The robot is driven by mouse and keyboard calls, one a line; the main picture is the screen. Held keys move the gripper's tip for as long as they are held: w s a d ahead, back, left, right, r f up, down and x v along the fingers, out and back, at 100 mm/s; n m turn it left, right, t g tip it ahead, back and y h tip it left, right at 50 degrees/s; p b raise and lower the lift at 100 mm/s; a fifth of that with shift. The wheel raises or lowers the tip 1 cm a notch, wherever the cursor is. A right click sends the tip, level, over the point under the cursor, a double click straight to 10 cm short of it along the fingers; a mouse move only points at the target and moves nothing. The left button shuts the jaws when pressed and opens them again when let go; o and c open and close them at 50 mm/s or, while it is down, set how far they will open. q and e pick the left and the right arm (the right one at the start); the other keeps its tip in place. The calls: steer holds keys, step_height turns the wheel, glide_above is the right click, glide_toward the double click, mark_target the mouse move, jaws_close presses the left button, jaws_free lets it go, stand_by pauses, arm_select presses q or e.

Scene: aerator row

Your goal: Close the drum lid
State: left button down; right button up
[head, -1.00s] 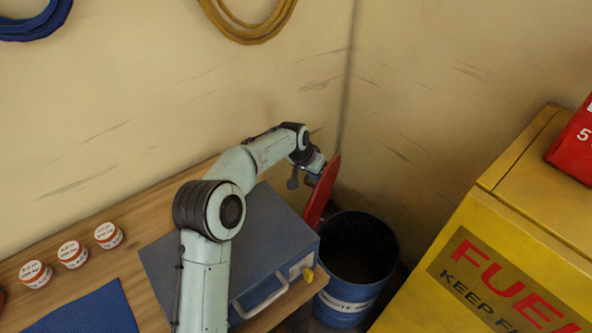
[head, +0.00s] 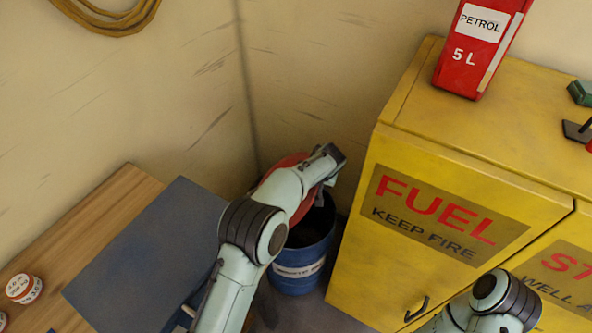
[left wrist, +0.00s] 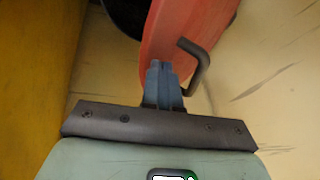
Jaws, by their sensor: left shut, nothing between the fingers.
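The blue drum (head: 297,272) stands in the corner with its dark inside partly showing. Its red lid (head: 276,177) is open, raised and tilted over the far side of the drum, partly hidden by my left arm. The left wrist view shows the lid (left wrist: 185,35) with a dark bent handle (left wrist: 203,66). My left gripper (left wrist: 157,70) is shut and empty, its fingertips at the lid's edge beside the handle; I cannot tell whether they touch. In the head view the left fingers are small and mostly hidden near the lid. My right gripper is out of view.
A yellow fuel cabinet (head: 365,285) stands close to the right of the drum, with a red petrol can (head: 478,60) on top. Walls close in behind the drum.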

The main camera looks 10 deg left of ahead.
arm_select(q)
steer(key=shift+w+d+f, duration=0.15)
steer(key=shift+d+f, duration=1.1)
steer(key=shift+f, duration=0.05)
steer(key=v, duration=0.7)
steer(key=shift+r+b, duration=0.2)
steer(key=shift+b, duration=0.15)
